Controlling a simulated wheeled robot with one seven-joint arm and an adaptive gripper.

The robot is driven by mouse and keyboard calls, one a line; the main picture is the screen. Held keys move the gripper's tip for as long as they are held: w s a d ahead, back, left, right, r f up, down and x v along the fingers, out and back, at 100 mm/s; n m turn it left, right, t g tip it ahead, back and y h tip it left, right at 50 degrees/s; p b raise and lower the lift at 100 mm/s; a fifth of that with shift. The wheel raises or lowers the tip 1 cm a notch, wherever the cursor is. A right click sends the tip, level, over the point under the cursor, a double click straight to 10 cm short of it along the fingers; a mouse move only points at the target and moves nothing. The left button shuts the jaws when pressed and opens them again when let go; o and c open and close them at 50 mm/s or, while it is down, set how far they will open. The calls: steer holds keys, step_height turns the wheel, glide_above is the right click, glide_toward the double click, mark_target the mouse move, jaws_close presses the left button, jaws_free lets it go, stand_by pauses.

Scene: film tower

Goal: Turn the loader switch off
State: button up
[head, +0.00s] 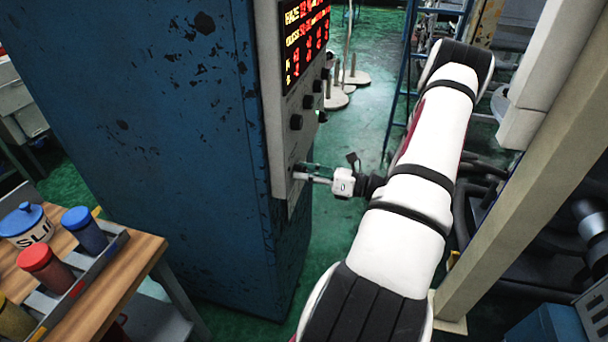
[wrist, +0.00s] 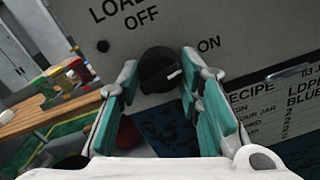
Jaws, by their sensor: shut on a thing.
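The loader switch (wrist: 157,66) is a round black knob with a white pointer line, on a pale grey panel (wrist: 90,20). Its label reads OFF above and ON to the right. The white line points right and slightly up, toward ON. My gripper (wrist: 160,70) has its teal-padded fingers on either side of the knob and is shut on it. In the head view my gripper (head: 300,171) reaches the lower end of the panel (head: 268,100) from the right, and its fingertips hide the loader switch there.
The panel is on a tall blue cabinet (head: 150,120), with a red display (head: 305,35) and several black knobs above. A wooden table (head: 135,270) with jars and a tray stands at lower left. A recipe card (wrist: 275,110) hangs right of the switch. A beige post (head: 530,190) stands right of my arm.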

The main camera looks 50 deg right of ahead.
steer(key=n+b, duration=0.2)
steer(key=n, duration=0.2)
steer(key=shift+w+f+n, duration=0.1)
steer(key=shift+n, duration=0.2)
steer(key=n+b, duration=0.1)
steer(key=n, duration=0.2)
steer(key=shift+n+b, duration=0.35)
steer(key=shift+n, duration=0.05)
steer(key=n+b, duration=0.2)
steer(key=n, duration=0.2)
steer(key=shift+n+y, duration=0.3)
steer(key=shift+y, duration=0.1)
steer(key=shift+n+b, duration=1.05)
steer(key=shift+n, duration=0.45)
steer(key=o, duration=1.2)
steer(key=shift+c, duration=0.2)
steer(key=v, duration=1.2)
